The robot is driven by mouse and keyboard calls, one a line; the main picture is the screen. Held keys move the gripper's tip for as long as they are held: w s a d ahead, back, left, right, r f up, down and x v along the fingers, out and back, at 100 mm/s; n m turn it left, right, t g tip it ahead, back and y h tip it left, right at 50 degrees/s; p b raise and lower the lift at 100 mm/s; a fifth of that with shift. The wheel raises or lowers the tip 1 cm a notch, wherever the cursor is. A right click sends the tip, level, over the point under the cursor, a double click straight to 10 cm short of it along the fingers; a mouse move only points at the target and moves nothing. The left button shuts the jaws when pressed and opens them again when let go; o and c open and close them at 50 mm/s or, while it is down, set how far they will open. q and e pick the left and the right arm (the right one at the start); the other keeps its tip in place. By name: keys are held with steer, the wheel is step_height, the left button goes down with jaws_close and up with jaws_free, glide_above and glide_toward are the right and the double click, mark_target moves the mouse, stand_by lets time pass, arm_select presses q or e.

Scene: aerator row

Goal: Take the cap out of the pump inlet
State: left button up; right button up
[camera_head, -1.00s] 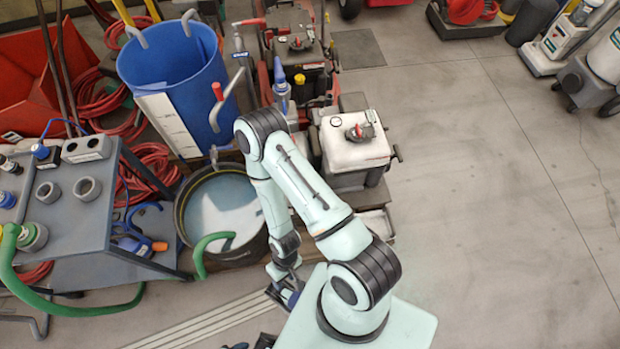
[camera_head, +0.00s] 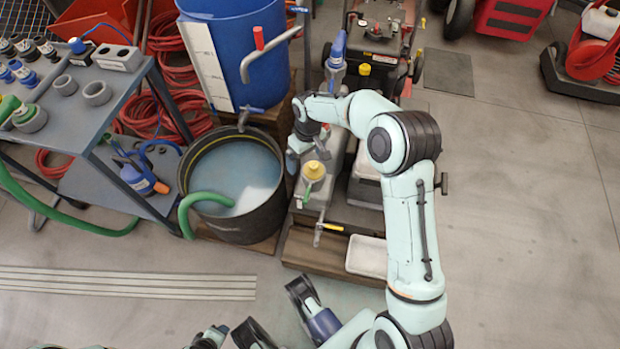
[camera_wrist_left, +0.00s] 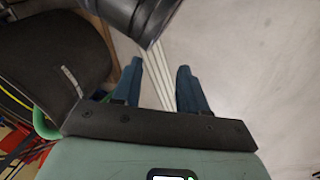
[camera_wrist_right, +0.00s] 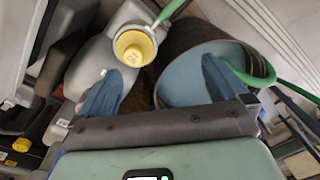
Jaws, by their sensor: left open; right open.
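A yellow cap (camera_head: 314,170) sits in the top opening of a grey pump (camera_head: 318,188) beside the round black tub. My right gripper (camera_head: 293,160) is open and empty, just behind and left of the cap in the head view. In the right wrist view its fingers (camera_wrist_right: 160,78) stand wide apart, with the cap beyond them towards the left finger. My left gripper (camera_wrist_left: 160,75) is open and empty above the floor.
The black tub (camera_head: 186,195) with pale liquid and a green hose (camera_head: 184,215) stand left of the pump. A blue barrel (camera_head: 222,60) is behind, a grey tool bench (camera_head: 100,122) at left.

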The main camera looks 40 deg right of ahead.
steer(key=w+d+r+b, duration=0.1)
steer(key=d+r, duration=0.2)
steer(key=b, duration=0.3)
glide_above(314, 164)
steer(key=shift+h, duration=0.4)
steer(key=f, duration=0.7)
steer(key=shift+w+a+f, duration=0.1)
steer(key=shift+a, duration=0.2)
steer(key=f, duration=0.1)
steer(key=f+b, duration=0.1)
steer(key=f, duration=0.2)
steer(key=shift+d+f, duration=0.25)
steer(key=shift+f, duration=0.05)
steer(key=shift+f+b, duration=0.35)
steer(key=shift+f, duration=0.05)
arm_select(q)
steer(key=s+a+f+g, duration=0.1)
steer(key=s+f+g, duration=0.1)
steer(key=s+f, duration=0.5)
step_height(314, 164, down, 2)
steer(key=shift+a+f+n+g, duration=0.1)
steer(key=shift+a+n+g, duration=0.2)
arm_select(e)
steer(key=c, duration=1.3)
steer(key=shift+r, duration=0.1)
